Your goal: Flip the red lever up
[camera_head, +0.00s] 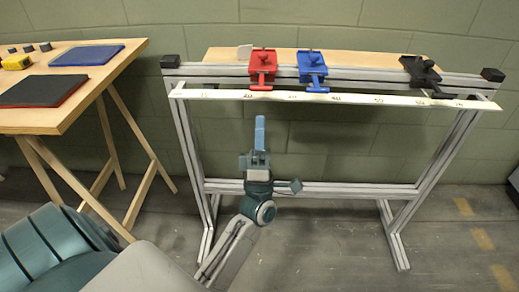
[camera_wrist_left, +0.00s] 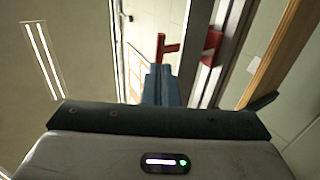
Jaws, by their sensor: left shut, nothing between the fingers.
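The red lever (camera_head: 263,66) is mounted on the top rail of the metal frame, with its T-shaped handle pointing down and toward me. My left gripper (camera_head: 260,124) is shut and empty, its blue fingers pointing up below the red handle. In the head view there is a gap between the fingertips and the handle. The left wrist view shows the red handle (camera_wrist_left: 168,48) just beyond the shut fingers (camera_wrist_left: 161,85), with the red lever's base (camera_wrist_left: 212,47) to the right. My right gripper is not in view.
A blue lever (camera_head: 312,70) sits close on the right of the red one, and a black lever (camera_head: 421,72) is farther right. A white marked strip (camera_head: 370,98) runs along the frame's front. A wooden table (camera_head: 60,117) stands at the left.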

